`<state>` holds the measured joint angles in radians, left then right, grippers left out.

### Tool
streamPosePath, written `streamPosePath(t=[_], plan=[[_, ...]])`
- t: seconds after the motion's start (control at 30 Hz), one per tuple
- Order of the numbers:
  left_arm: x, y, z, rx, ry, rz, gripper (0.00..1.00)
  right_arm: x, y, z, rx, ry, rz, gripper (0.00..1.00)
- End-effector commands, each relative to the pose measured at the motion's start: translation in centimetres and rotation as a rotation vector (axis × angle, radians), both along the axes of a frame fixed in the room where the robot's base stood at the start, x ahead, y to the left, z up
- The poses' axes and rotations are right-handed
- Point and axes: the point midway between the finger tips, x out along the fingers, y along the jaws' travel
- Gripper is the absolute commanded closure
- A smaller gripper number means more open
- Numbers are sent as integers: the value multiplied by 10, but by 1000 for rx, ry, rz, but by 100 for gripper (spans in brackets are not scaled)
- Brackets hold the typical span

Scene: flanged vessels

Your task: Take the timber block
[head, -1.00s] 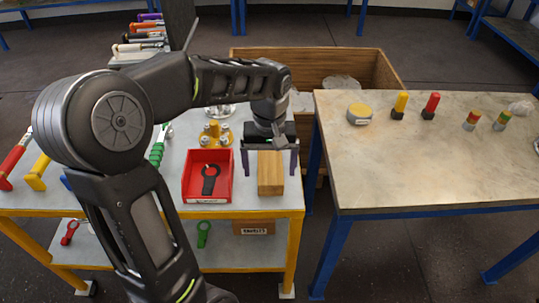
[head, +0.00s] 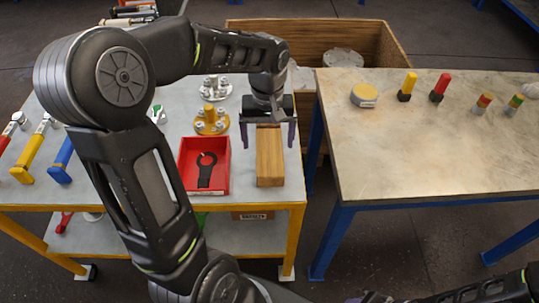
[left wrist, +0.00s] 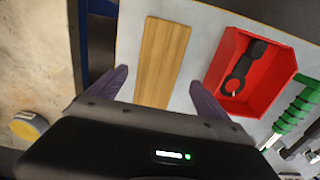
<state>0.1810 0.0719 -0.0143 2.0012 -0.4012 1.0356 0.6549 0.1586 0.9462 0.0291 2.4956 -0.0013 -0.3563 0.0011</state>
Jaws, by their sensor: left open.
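The timber block (head: 270,160) is a light-brown wooden bar lying on the grey table top with the yellow frame, just right of a red tray. It also shows in the left wrist view (left wrist: 162,62). My left gripper (head: 268,146) is open above the block, with one purple finger to each side of it. In the left wrist view the fingers (left wrist: 160,82) stand apart near the block's lower end, and nothing is held between them. In the head view the gripper hides the block's far end. Part of my right arm shows at the bottom right, but its gripper cannot be made out.
The red tray (head: 222,180) holds a black ring-ended tool (head: 207,170), close left of the block. A yellow flanged piece (head: 211,121) stands behind it. A wooden crate (head: 300,30) is behind the table. A second table (head: 430,150) at right has several small items.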

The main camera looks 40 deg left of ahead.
Motion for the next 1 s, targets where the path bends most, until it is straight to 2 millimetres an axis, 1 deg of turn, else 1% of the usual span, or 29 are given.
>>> streamPosePath(t=[0.37,0.47,0.6,0.7,0.8,1.0], plan=[[0,0,-5,-1,1,1,11,0,0,1,0,0,0,64],[0,-2,-15,-1,3,2,11,0,0,3,0,0,0,64],[1,-4,-37,-1,4,0,11,0,0,7,0,0,0,64],[1,-3,-49,-1,3,1,11,0,0,7,0,0,0,64],[1,-3,-54,-1,0,2,11,0,0,7,0,0,0,64],[2,-3,-54,-1,-1,2,11,0,0,7,0,0,0,64]])
